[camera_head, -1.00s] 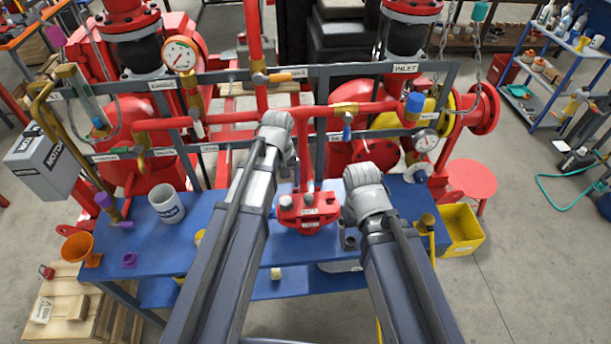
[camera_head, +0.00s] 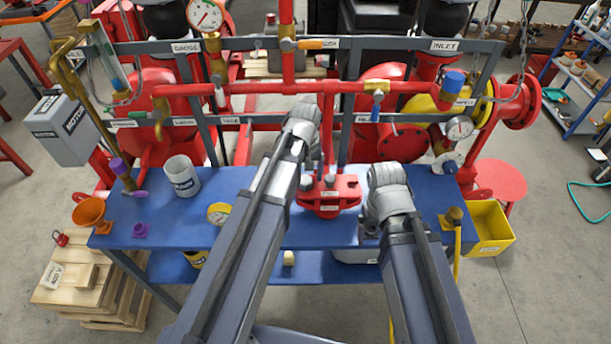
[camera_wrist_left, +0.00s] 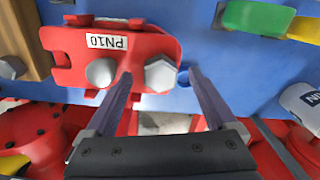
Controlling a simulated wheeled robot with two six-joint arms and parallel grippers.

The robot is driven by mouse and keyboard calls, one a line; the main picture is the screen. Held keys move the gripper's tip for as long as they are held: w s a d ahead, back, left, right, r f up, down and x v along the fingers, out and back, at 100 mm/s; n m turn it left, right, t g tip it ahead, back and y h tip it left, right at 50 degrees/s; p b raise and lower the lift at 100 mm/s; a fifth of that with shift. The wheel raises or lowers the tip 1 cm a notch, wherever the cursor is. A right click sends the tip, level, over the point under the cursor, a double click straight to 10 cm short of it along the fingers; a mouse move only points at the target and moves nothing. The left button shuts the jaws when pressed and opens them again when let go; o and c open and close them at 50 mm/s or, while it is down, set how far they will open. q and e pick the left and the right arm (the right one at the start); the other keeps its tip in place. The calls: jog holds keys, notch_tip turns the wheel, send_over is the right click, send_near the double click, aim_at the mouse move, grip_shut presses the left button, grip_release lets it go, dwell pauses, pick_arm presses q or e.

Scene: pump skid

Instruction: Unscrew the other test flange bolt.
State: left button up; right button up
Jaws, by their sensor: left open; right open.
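The red test flange (camera_head: 328,208), labelled PN10 in the left wrist view (camera_wrist_left: 60,58), stands on the blue bench. In that view it carries a grey hex bolt head (camera_wrist_left: 160,74) at one end and a rounder grey head (camera_wrist_left: 101,72) beside it. My left gripper (camera_wrist_left: 161,78) is open, its two fingers spread on either side of the hex bolt head. Whether they touch it I cannot tell. In the head view my left wrist is above and behind the flange. My right gripper (camera_head: 388,192) is to the flange's right, low over the bench; its fingertips are hidden.
Red pipes and a grey frame (camera_head: 480,78) rise behind the flange. A yellow bin (camera_head: 487,228) sits at the right.

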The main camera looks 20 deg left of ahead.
pick_arm(q)
jog(key=shift+f, duration=0.4)
grip_shut()
jog(key=n, duration=0.3)
jog(key=shift+n, duration=0.4)
jog(key=n, duration=1.1)
dwell(0.4)
grip_release()
